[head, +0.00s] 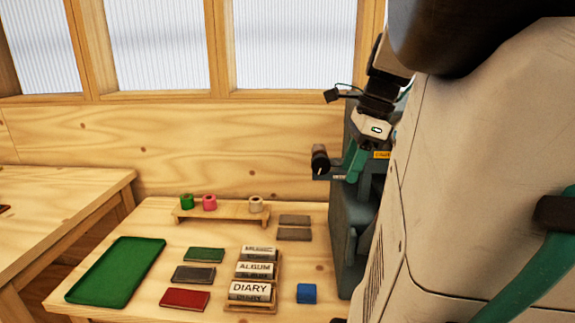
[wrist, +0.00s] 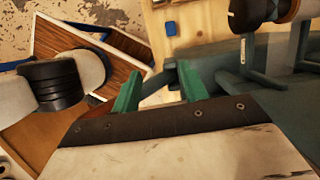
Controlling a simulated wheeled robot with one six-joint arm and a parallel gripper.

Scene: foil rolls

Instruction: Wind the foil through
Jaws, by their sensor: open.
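The foil rolls stand on a low wooden rack (head: 222,217): a green roll (head: 187,202), a pink roll (head: 209,202) and a cream roll (head: 256,205). A dark grey-green machine (head: 346,240) stands at the table's right, partly hidden by my arm. A dark cylindrical part (head: 320,158) sticks out at its upper left; I cannot tell whether it carries foil. My gripper (head: 352,162) is beside the upper machine. In the wrist view my gripper (wrist: 160,88) shows two green fingers apart, with no object held between them. The machine (wrist: 225,68) lies just beyond and right of them.
A green tray (head: 118,270) lies at the table's left. Green (head: 204,254), grey (head: 194,274) and red (head: 185,299) flat pieces lie beside it. Lettered blocks (head: 250,290) sit in a wooden holder, left of a blue block (head: 306,293). Two grey slabs (head: 294,228) lie behind.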

